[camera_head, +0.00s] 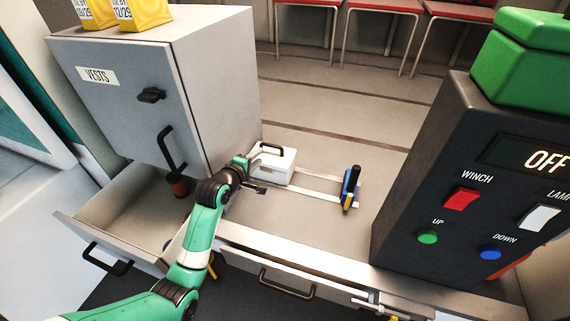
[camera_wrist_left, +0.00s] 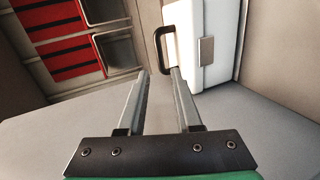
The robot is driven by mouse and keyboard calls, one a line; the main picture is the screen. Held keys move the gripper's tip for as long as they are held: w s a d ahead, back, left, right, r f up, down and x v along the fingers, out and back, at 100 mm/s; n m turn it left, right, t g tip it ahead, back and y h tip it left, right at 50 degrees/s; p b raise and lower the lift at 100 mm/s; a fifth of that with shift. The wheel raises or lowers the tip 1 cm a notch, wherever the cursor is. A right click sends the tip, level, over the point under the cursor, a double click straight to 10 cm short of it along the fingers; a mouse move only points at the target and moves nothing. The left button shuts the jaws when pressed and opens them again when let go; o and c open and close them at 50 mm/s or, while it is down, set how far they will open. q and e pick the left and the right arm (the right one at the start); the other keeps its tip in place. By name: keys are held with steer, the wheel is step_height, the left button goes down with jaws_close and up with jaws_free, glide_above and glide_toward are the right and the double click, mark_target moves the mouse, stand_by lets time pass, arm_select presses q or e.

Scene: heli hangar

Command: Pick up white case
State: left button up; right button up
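The white case (camera_head: 273,168) with a black handle (camera_head: 272,149) stands on the counter beside the grey cabinet. In the left wrist view the white case (camera_wrist_left: 211,45) is at upper right, and its black handle (camera_wrist_left: 158,48) sticks out towards the space between my fingers. My left gripper (camera_head: 259,187) is close to the case on its near left side. In the left wrist view its two fingers (camera_wrist_left: 159,73) are apart with nothing clamped between them. The right finger overlaps the case's edge in the picture; I cannot tell whether it touches. My right gripper is not seen.
The grey VESTS cabinet (camera_head: 150,85) stands close on the left, above an open drawer (camera_head: 135,215). A blue and yellow tool (camera_head: 350,187) lies right of the case. The dark winch control box (camera_head: 450,235) blocks the right. Red chairs (camera_head: 385,8) stand behind.

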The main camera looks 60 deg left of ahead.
mark_target(271, 146)
arm_select(q)
steer(key=b+x, duration=0.4)
steer(key=x, duration=0.2)
steer(key=shift+w+a, duration=0.1)
steer(key=shift+w, duration=0.2)
steer(key=b+x, duration=0.1)
steer(key=x, duration=0.3)
steer(key=shift+a+f+b, duration=0.2)
steer(key=shift+b, duration=0.2)
steer(key=shift+w+a+f, duration=0.1)
steer(key=shift+w+a, duration=0.15)
steer(key=shift+w, duration=0.05)
jaws_close()
stand_by(0.5)
